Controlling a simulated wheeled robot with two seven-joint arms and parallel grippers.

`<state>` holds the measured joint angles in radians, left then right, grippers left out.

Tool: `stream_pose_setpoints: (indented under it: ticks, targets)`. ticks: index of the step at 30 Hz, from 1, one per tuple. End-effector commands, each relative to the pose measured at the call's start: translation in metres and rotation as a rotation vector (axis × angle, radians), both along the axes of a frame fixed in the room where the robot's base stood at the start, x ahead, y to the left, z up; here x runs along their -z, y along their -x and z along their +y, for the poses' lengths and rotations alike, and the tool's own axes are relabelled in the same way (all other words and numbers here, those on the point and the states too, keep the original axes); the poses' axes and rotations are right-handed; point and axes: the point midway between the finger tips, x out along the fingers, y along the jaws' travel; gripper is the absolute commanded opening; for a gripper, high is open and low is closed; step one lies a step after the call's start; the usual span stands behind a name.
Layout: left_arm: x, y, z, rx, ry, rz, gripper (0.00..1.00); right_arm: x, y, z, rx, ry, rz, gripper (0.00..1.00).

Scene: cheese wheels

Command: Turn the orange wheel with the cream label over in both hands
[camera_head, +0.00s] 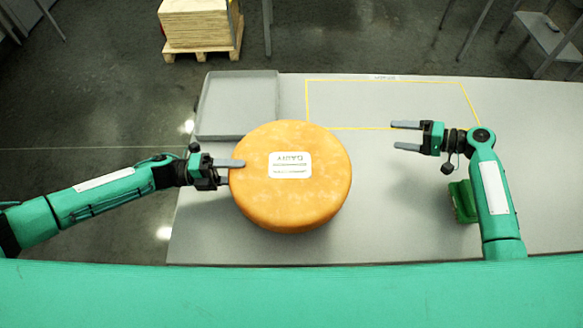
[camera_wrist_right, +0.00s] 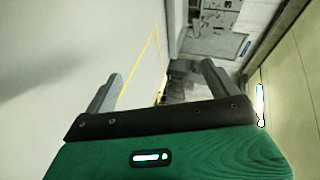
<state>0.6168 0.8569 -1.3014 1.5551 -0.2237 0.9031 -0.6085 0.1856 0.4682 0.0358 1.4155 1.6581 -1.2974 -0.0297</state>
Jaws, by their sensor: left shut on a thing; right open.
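The orange wheel (camera_head: 262,187) with the cream label (camera_head: 290,165) is in the head view, left of the table's middle, label side up. The label's print looks upside down. My left gripper (camera_head: 232,172) is shut on the wheel's left edge, one finger over the top; the lower finger is mostly hidden. My right gripper (camera_head: 405,136) is open and empty, well to the right of the wheel and apart from it. In the right wrist view its two fingers (camera_wrist_right: 160,88) stand wide apart with nothing between them.
The grey table (camera_head: 400,220) has a grey tray (camera_head: 237,105) at its back left. A yellow outlined area (camera_head: 385,81) lies empty at the back. A green object (camera_head: 463,202) sits beside my right arm. A pallet with boxes (camera_head: 200,25) stands on the floor beyond.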

Motion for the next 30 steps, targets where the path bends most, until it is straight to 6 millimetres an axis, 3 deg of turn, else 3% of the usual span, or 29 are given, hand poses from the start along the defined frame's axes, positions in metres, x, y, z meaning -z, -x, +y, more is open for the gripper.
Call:
stream_pose_setpoints:
  ticks: [3,6,12,23,30]
  targets:
    - [0.001,0.000,0.001,-0.001,-0.003,0.001,0.09,0.004,0.038,0.044,-0.135,-0.114,0.046,0.91]
    - [0.001,0.000,0.001,-0.001,-0.003,0.001,0.09,0.003,0.067,0.071,-0.229,-0.206,0.077,0.91]
    - [0.001,0.000,0.001,-0.001,-0.003,0.001,0.09,-0.003,0.106,0.101,-0.348,-0.334,0.114,0.91]
    - [0.001,0.000,0.001,-0.001,-0.003,0.001,0.09,-0.005,0.116,0.122,-0.380,-0.371,0.122,0.91]
    - [0.001,0.000,0.001,-0.001,-0.003,0.001,0.09,-0.005,0.116,0.151,-0.379,-0.370,0.121,0.91]
